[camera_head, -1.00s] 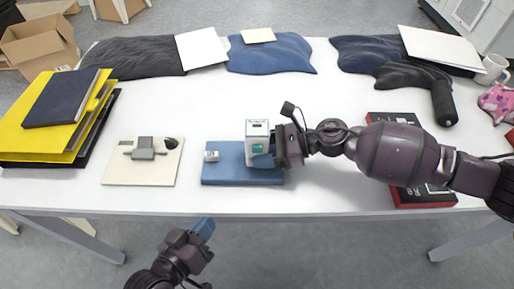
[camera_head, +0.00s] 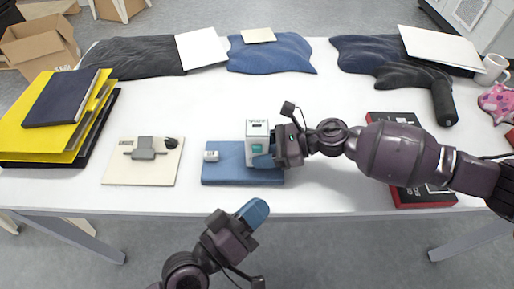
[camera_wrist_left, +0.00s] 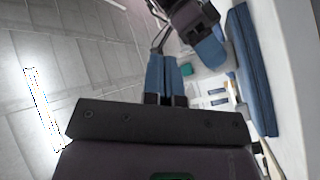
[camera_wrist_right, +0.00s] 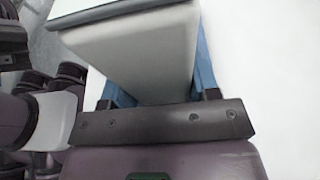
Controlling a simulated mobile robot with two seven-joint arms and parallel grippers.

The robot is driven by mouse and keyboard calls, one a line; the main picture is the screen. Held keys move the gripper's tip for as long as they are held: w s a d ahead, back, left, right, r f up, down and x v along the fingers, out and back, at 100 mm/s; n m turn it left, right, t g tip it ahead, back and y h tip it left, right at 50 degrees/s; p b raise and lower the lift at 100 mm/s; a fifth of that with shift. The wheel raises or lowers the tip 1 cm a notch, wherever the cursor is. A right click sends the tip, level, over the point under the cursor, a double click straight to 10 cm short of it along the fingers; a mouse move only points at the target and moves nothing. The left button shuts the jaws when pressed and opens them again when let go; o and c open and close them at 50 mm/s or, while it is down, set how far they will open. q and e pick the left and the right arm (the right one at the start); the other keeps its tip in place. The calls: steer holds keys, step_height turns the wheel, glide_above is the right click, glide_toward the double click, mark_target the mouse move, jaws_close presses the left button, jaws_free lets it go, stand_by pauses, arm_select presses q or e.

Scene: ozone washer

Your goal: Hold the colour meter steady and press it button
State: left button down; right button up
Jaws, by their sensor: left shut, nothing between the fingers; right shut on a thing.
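The colour meter (camera_head: 257,130) is a small white and grey box with a green patch on its front. My right gripper (camera_head: 264,159) is shut on the meter from the right. In the right wrist view the meter's pale body (camera_wrist_right: 140,50) fills the space between the blue fingers. My left gripper (camera_head: 254,212) is shut and empty, in front of the table edge and below the meter. Its blue fingers (camera_wrist_left: 166,75) lie together in the left wrist view. I cannot make out the button.
A small white block (camera_head: 211,156) lies on the cloth's left part. A cream board with a grey device (camera_head: 143,150) lies to the left. A red and black box (camera_head: 425,196) lies under my right arm. Folders (camera_head: 50,130) are stacked at far left. The table's middle is clear.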

arm_select(q)
steer(key=w, duration=0.8)
steer(key=shift+w, duration=0.35)
steer(key=shift+w, duration=0.2)
stand_by(1.8)
steer(key=shift+w, duration=0.25)
steer(key=shift+w, duration=0.45)
stand_by(0.9)
steer(key=shift+s, duration=0.9)
steer(key=shift+s, duration=0.15)
steer(key=s, duration=0.4)
steer(key=shift+s, duration=0.35)
